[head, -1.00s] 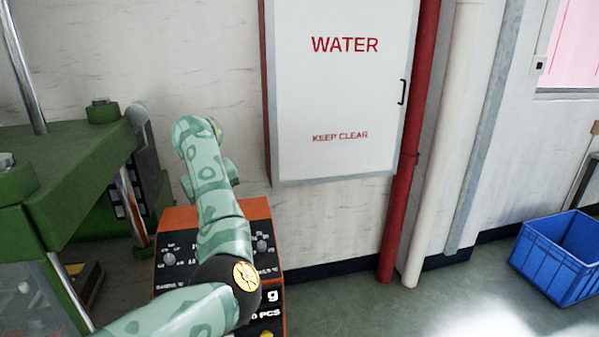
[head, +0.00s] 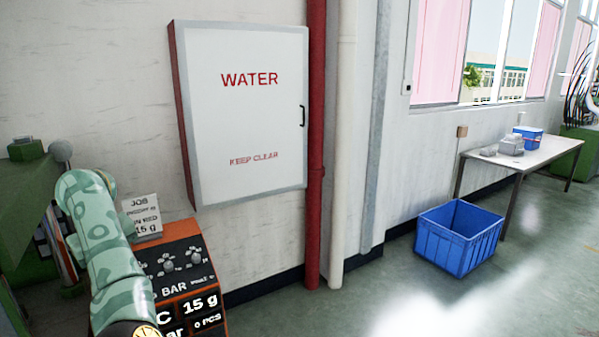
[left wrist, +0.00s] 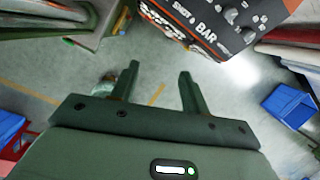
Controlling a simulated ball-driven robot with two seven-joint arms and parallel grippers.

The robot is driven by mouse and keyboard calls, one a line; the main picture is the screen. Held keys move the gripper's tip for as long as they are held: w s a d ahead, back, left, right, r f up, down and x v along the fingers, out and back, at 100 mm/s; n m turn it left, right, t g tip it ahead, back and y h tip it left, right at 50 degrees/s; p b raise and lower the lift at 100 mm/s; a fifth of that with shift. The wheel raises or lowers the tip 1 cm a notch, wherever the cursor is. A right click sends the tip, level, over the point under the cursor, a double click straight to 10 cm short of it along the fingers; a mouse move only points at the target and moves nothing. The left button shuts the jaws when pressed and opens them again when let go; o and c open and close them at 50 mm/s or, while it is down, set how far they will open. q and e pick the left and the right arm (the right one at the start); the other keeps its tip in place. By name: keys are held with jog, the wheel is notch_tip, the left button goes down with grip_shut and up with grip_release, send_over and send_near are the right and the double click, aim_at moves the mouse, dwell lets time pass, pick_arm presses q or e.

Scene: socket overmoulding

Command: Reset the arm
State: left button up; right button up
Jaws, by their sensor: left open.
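My left arm (head: 108,240) rises from the bottom left of the head view, a camouflage-green arm in front of an orange and black control box (head: 178,262). Its gripper cannot be made out in the head view. In the left wrist view, my left gripper (left wrist: 158,80) has its two dark green fingers spread apart, with only floor seen between them. The control box (left wrist: 215,25) also shows there, beyond the fingers at the top. My right arm and gripper are in neither view.
A green machine (head: 30,210) stands at far left. A white WATER cabinet (head: 245,120) hangs on the wall beside a red pipe (head: 315,150). A blue crate (head: 460,238) sits on the floor near a table (head: 535,158). The floor at lower right is clear.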

pick_arm(q)
jog(key=s+a+f+m+g+y, duration=0.35)
jog(key=a+f+m+y, duration=0.6)
jog(key=y, duration=0.45)
jog(key=s+d+f+m+t+h, duration=0.25)
jog(key=d+f+m+t, duration=0.25)
jog(key=f+m, duration=0.45)
jog(key=s+d+f+m+t+h, duration=0.1)
jog(key=d+f+m+t+h, duration=0.35)
jog(key=f+m, duration=0.5)
jog(key=s+d+f+m+t+h, duration=0.25)
jog(key=d+f+m+t, duration=0.35)
jog(key=f+m, duration=0.35)
jog(key=s+d+f+m+g+h, duration=0.3)
jog(key=s+d+f+m+g, duration=0.1)
jog(key=s+f, duration=0.6)
jog(key=s+d+f+m+g+h, duration=0.3)
jog(key=s+f, duration=0.5)
jog(key=s, duration=0.4)
jog(key=s+f+m+g, duration=0.2)
jog(key=s+g, duration=0.1)
jog(key=s, duration=0.9)
jog(key=s+f+m+g, duration=0.2)
jog(key=s+m+g, duration=0.1)
jog(key=s, duration=1)
jog(key=shift+f+g, duration=0.3)
jog(key=shift+g, duration=0.2)
